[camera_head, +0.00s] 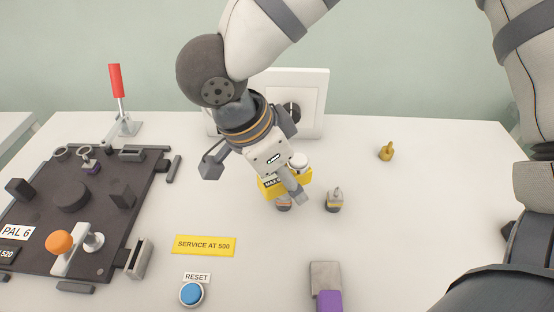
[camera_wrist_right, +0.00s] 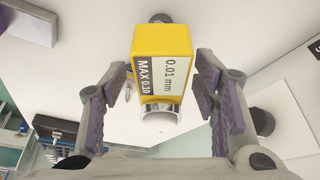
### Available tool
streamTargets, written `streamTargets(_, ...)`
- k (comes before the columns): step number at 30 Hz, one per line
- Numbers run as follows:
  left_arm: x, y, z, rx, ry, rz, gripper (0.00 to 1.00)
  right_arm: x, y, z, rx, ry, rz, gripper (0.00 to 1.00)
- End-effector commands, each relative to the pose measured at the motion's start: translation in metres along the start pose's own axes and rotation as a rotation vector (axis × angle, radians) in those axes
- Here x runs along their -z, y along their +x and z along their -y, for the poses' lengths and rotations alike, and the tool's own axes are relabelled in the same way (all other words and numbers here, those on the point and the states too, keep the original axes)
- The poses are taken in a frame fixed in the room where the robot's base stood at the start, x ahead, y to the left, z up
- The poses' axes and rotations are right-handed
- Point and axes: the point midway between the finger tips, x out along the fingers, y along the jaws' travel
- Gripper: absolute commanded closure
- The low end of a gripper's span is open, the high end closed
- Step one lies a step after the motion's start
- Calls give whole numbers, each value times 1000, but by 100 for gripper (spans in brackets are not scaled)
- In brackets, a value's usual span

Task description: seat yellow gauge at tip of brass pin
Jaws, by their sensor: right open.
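The yellow gauge (camera_head: 270,190) is partly hidden behind my right gripper (camera_head: 286,180) in the head view. In the right wrist view the gauge (camera_wrist_right: 175,40) is a yellow block with a white label reading "0.01 mm" and a dark strip reading "MAX 0.10". A whitish round cap (camera_wrist_right: 158,121) is on its near end. My right gripper (camera_wrist_right: 160,82) is open, with one finger on each side of the gauge and gaps visible. A small brass-coloured piece (camera_head: 387,152), perhaps the brass pin, stands on the table to the right. My left gripper is not in view.
A dark fixture plate (camera_head: 75,250) with a red-handled clamp (camera_head: 117,85) and orange knob (camera_head: 59,242) fills the left. A small grey fitting (camera_head: 334,201) stands right of the gauge. A blue button (camera_head: 192,294) and purple-ended block (camera_head: 328,300) lie in front. The right table is mostly clear.

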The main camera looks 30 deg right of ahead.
Motion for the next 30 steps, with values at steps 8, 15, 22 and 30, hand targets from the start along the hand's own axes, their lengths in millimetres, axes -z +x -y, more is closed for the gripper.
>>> streamTargets(8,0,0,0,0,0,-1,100,0,2,0,0,1,1,47)
streamTargets(15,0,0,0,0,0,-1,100,0,2,0,0,1,0,100)
streamTargets(22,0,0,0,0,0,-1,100,0,1,0,0,1,0,100)
streamTargets(30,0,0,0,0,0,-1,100,0,1,0,0,1,0,100)
